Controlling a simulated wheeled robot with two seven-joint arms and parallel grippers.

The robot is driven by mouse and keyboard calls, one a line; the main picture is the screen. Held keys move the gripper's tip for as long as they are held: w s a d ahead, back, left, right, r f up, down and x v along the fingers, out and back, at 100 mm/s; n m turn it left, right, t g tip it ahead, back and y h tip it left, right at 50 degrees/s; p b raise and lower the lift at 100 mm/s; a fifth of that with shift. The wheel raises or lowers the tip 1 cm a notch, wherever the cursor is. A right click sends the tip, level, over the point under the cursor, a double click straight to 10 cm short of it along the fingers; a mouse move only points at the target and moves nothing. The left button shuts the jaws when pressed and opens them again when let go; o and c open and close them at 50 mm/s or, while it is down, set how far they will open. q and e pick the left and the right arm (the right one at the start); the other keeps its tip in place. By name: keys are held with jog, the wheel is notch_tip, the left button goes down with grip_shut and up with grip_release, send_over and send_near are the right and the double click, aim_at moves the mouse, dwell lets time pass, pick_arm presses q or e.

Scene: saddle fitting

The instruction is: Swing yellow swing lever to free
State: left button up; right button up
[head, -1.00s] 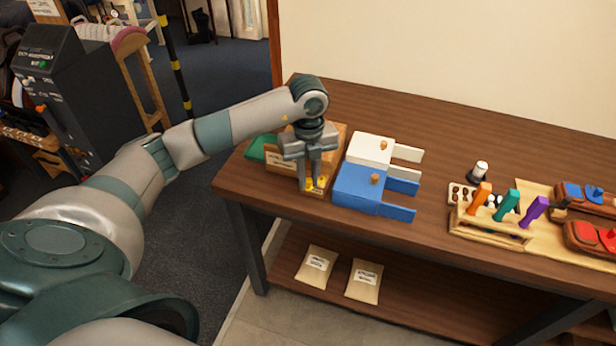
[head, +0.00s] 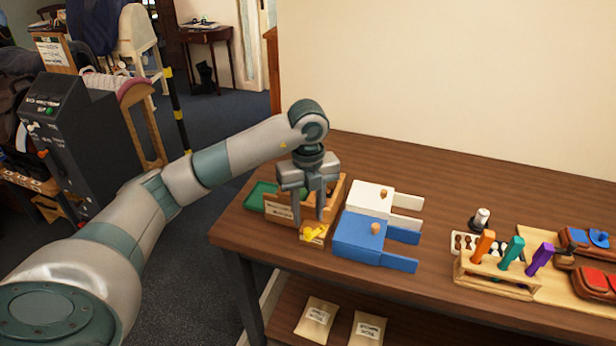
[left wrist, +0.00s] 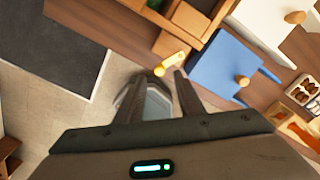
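The yellow swing lever (head: 314,233) sits on a small pale block at the front of a wooden box (head: 279,210), near the table's front edge. It also shows in the left wrist view (left wrist: 172,63), just beyond the fingertips. My left gripper (head: 309,220) points down over the lever, fingers apart, with nothing seen between them. It looks slightly above the lever; I cannot tell whether a fingertip touches it. In the left wrist view the gripper (left wrist: 158,80) also shows its two fingers spread. My right gripper is not in view.
A white box (head: 370,197) and a blue box (head: 358,236) with wooden knobs stand close to the right. A green tray (head: 262,193) lies at the left. A rack of coloured handles (head: 495,276) stands further right. The table behind is clear.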

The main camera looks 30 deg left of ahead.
aim_at(308, 230)
pick_arm(q)
notch_tip(308, 230, up, 12)
jog(key=b, duration=0.1)
dwell(0.5)
dwell(0.5)
